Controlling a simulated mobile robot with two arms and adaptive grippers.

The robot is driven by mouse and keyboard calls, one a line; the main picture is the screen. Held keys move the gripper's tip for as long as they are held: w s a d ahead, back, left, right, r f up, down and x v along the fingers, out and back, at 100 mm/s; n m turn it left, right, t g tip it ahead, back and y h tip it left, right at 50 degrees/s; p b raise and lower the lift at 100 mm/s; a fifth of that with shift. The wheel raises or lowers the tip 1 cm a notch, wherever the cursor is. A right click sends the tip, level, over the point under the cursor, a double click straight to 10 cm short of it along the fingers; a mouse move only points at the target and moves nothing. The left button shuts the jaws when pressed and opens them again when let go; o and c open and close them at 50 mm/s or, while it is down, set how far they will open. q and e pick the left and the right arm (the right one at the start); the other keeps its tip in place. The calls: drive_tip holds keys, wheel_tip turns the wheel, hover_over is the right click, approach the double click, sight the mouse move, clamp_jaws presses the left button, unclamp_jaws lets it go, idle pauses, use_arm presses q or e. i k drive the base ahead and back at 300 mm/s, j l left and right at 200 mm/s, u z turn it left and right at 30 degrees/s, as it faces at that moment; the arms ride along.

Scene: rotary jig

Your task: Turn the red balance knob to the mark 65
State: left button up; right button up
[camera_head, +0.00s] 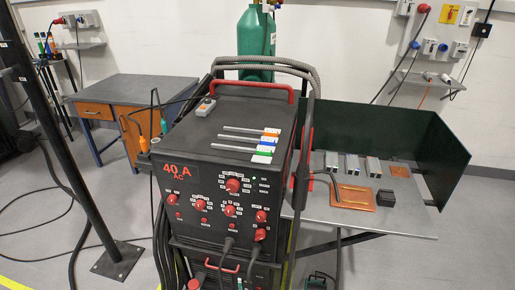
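The black welding machine (212,160) stands upright in the middle of the view, with its front panel facing me. The panel shows a red display reading 40 A AC. A large red knob (233,185) with a ring of small marks sits at the upper right of the panel. Smaller red knobs sit below it, one at left (200,204) and one nearer the middle (230,210). The labels and scale numbers are too small to read, so I cannot tell which is the balance knob or where it points. Neither gripper is in view.
Rods (250,142) and a grey remote (205,107) lie on the machine's top. Cables hang from its lower front. A metal table (400,220) with a dark green screen (400,125) stands at right. A dark post (75,170) rises at left.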

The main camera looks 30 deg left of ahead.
sight(200, 204)
drive_tip(key=u, duration=1.35)
